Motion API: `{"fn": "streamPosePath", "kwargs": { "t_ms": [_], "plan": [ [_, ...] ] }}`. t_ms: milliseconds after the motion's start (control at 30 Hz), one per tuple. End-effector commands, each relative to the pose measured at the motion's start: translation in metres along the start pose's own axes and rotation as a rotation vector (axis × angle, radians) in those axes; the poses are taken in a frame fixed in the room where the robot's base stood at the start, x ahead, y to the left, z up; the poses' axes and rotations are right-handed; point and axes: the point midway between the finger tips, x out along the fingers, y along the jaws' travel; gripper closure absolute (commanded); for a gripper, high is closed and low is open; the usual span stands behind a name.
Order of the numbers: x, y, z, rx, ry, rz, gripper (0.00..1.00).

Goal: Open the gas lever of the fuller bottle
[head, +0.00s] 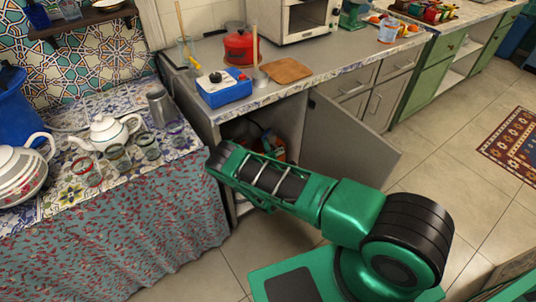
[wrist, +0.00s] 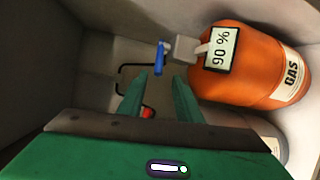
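An orange gas bottle (wrist: 240,85) fills the right of the wrist view, with a "90 %" display (wrist: 221,48) and a "GAS" label. A grey valve block (wrist: 185,48) sits at its neck, and a blue lever (wrist: 160,57) stands out from it. My gripper (wrist: 158,92) is open, its two green fingers pointing toward the lever. The lever lies just beyond the fingertips, nothing held. A second, greyish bottle (wrist: 270,135) shows partly below the orange one; its display is hidden. In the head view, my arm covers most of the cabinet opening, and the gripper cannot be made out.
Cabinet walls (wrist: 90,60) close in around the gripper. A small red part (wrist: 148,113) shows between the fingers. In the head view, the open cabinet door (head: 345,140) stands beside my arm. The counter (head: 310,75) above holds a blue stove (head: 224,92). Open floor lies right.

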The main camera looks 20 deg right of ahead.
Motion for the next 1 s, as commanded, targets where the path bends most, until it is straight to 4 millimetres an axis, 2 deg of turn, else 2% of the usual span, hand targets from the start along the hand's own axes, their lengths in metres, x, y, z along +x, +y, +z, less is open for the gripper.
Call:
{"fn": "streamPosePath", "kwargs": {
  "t_ms": [100, 300, 667, 800, 867, 1000],
  "plan": [
    [-0.022, -0.003, 0.000, -0.003, 0.000, -0.004, 0.69],
    [-0.044, -0.002, 0.001, -0.002, -0.001, -0.002, 0.69],
    [-0.049, -0.002, 0.001, 0.000, -0.001, -0.001, 0.69],
    [-0.047, 0.003, -0.005, 0.035, -0.015, 0.010, 1.00],
    [-0.045, 0.011, -0.014, 0.092, -0.038, 0.026, 1.00],
    [-0.042, 0.031, -0.044, 0.310, -0.131, 0.066, 1.00]
  ]
}}
